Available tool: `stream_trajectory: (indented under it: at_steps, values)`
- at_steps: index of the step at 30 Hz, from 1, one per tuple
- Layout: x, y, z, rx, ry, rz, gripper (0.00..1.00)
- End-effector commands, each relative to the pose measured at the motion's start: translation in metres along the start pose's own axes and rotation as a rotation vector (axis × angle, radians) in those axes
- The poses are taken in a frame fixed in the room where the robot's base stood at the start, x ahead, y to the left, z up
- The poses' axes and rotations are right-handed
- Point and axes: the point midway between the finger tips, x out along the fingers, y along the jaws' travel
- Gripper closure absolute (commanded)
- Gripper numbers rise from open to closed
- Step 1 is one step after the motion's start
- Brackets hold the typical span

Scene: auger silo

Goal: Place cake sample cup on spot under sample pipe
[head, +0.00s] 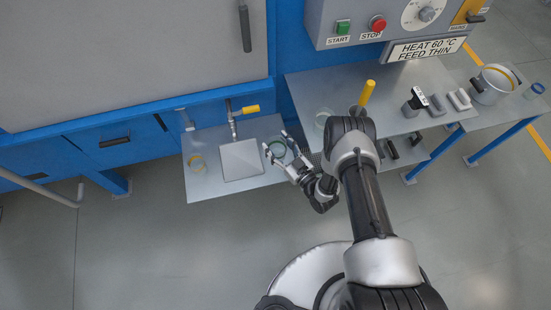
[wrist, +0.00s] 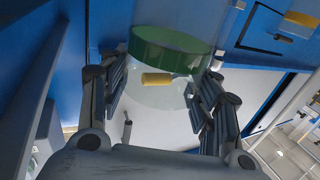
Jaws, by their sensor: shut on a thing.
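My gripper (head: 284,158) is shut on a clear cup with a green band (head: 275,149), above or at the right part of the low metal shelf (head: 210,188). In the wrist view the green-banded cup (wrist: 168,50) sits between both fingers (wrist: 160,95). I cannot tell whether its base touches the shelf. A thin pipe with a yellow handle (head: 250,109) comes out of the blue machine, left of the cup and behind it. The yellow handle (wrist: 157,79) also shows through the cup in the wrist view.
A grey square plate (head: 241,160) lies on the low shelf left of my gripper. A control panel (head: 395,20) hangs above.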

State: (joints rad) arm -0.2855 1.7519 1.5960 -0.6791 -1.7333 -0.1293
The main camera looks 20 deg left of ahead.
Motion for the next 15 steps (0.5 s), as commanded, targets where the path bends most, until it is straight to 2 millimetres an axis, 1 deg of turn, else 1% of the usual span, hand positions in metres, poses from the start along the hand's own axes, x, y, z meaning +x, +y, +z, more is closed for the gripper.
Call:
stream_trajectory:
  at_steps: [1, 3, 6, 11, 13, 15]
  values:
    - [0.0, 0.0, 0.017, 0.001, 0.0, 0.0, 0.7]
    - [0.0, 0.0, 0.03, 0.001, 0.0, 0.0, 0.7]
    - [0.0, 0.0, 0.04, 0.0, 0.0, 0.0, 0.7]
    - [0.0, 0.0, 0.049, 0.0, 0.0, 0.001, 0.7]
    - [0.0, 0.0, 0.057, 0.0, 0.0, 0.001, 0.7]
    - [0.0, 0.0, 0.069, 0.0, 0.0, 0.001, 0.7]
